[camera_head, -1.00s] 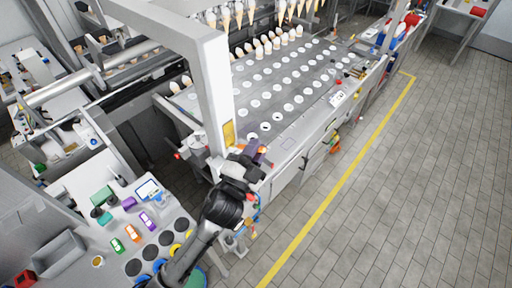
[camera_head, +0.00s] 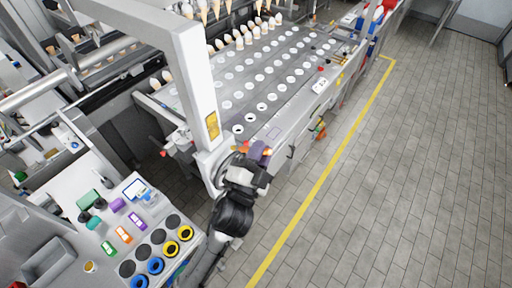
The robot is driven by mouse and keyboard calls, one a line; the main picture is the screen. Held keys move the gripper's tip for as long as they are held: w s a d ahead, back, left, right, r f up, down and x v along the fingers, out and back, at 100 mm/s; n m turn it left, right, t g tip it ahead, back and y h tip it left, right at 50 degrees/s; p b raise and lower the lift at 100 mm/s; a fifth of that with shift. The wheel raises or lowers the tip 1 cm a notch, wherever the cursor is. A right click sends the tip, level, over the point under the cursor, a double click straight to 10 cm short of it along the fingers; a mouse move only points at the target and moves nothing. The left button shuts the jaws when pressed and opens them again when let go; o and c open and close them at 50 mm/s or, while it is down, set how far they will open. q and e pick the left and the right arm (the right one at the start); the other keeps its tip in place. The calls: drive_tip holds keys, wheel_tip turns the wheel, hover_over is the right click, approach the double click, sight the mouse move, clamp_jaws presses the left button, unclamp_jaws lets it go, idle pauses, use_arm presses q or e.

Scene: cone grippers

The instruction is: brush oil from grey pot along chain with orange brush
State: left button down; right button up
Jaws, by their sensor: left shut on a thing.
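My left gripper (camera_head: 259,158) is at the near corner of the cone machine, just right of the grey upright post. It is shut on a small orange thing, which I take for the orange brush (camera_head: 241,149). Only bits of orange show beside the purplish finger, and the brush's tip is hidden or too small to tell. A curved grey rim (camera_head: 220,172) shows beside the gripper at the foot of the post; I cannot tell whether the chain runs there. I cannot make out the grey pot. My right gripper is not in view.
The grey post (camera_head: 198,90) stands close left of my gripper. The machine's plate (camera_head: 290,85) with rows of round holes and cones lies beyond. A bench (camera_head: 85,235) with coloured rolls and labels is at lower left. The floor (camera_head: 400,190) at right is clear beyond a yellow line.

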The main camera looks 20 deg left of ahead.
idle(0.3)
use_arm(q)
drive_tip(key=d, duration=0.1)
drive_tip(key=s+d, duration=0.1)
drive_tip(key=d, duration=0.1)
idle(0.4)
idle(0.5)
drive_tip(key=shift+w+a, duration=0.1)
drive_tip(key=shift+w, duration=0.05)
idle(0.3)
